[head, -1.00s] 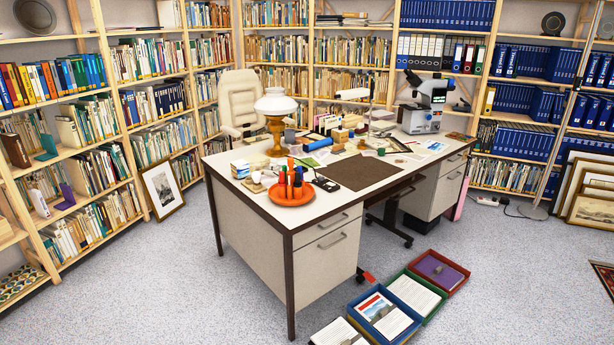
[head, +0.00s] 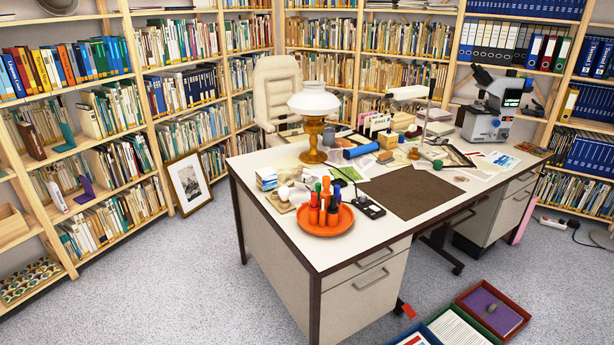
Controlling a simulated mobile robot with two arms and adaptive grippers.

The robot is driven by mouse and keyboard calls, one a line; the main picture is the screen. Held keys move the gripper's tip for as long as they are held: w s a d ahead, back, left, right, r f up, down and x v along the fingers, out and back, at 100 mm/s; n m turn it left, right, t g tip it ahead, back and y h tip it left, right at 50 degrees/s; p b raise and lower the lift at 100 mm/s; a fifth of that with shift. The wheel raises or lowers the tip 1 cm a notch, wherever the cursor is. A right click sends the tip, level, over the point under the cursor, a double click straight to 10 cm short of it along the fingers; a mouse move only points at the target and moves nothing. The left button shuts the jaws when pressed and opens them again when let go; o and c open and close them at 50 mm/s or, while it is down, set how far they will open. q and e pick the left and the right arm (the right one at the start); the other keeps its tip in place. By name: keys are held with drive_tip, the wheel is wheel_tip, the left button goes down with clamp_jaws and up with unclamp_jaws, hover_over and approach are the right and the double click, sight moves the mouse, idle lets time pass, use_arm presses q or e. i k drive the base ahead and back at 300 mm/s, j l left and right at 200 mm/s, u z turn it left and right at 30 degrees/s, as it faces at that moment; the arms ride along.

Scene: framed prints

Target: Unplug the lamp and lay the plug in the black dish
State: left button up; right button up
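A lamp with a white shade and amber base (head: 313,128) stands on the back left of the desk. A second, white desk lamp (head: 410,93) stands farther back right; I cannot tell which one the task means. A white power strip (head: 553,221) lies on the floor at the right edge, with a dark plug or cable end (head: 574,224) at its right end. A small black dish or tray (head: 372,210) lies on the desk beside the orange tray; a small round thing seems to be at its left. Neither of my grippers is in view.
The desk (head: 280,240) fills the middle, with a microscope (head: 492,108) at its right end. An orange tray (head: 325,228) holds several markers. Coloured boxes (head: 492,308) lie on the floor at front right. A framed print (head: 188,183) leans on the left shelves. Floor at left is clear.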

sight(307, 175)
drive_tip(key=z, duration=0.65)
drive_tip(key=i+j+z, duration=0.15)
drive_tip(key=j+z, duration=0.3)
drive_tip(key=i+j+z, duration=0.1)
drive_tip(key=j+z, duration=0.75)
drive_tip(key=j, duration=0.15)
drive_tip(key=j+z, duration=0.45)
drive_tip(key=k+j, duration=0.1)
drive_tip(key=j, duration=0.35)
drive_tip(key=k+j, duration=0.1)
drive_tip(key=j, duration=0.35)
drive_tip(key=k+j+z, duration=0.1)
drive_tip(key=j, duration=0.3)
drive_tip(key=k+j, duration=0.15)
drive_tip(key=j, duration=0.3)
drive_tip(key=k+j+z, duration=0.1)
drive_tip(key=j, duration=0.35)
drive_tip(key=k+j, duration=0.15)
drive_tip(key=j, duration=0.25)
drive_tip(key=k+j, duration=0.15)
drive_tip(key=j, duration=0.3)
drive_tip(key=i+z, duration=0.05)
